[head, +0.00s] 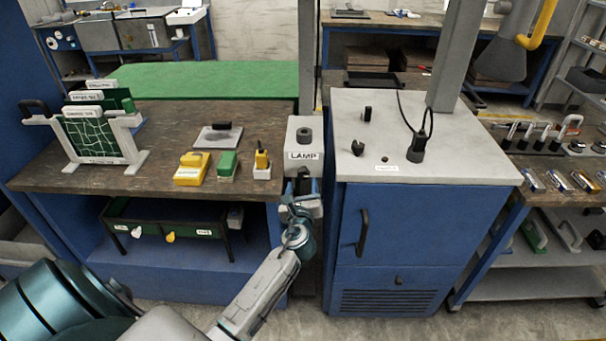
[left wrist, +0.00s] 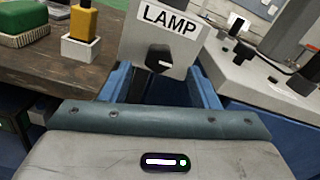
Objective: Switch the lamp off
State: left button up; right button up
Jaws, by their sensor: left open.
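The grey lamp box (head: 304,134) stands between the wooden bench and the blue cabinet, with a white LAMP label on its front. In the left wrist view the label (left wrist: 170,18) is close, and below it sits a black rotary knob (left wrist: 159,58) with a pale mark. My left gripper (head: 303,183) is just in front of the box, below the label. In the left wrist view its two blue fingers (left wrist: 160,84) are apart on either side, with the knob between and beyond them. Contact with the knob cannot be told. My right gripper is not in view.
Yellow, green and white blocks (head: 226,165) stand on the wooden bench (head: 60,180) to the left. The blue cabinet (head: 410,235) with its pale top (head: 450,150) is close on the right. A dark cable connector (head: 416,150) stands on that top.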

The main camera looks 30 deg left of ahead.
aim_at(303, 175)
pick_arm(q)
jog(key=x, duration=0.5)
jog(key=shift+w+a, duration=0.1)
jog(key=shift+w, duration=0.1)
jog(key=c, duration=1)
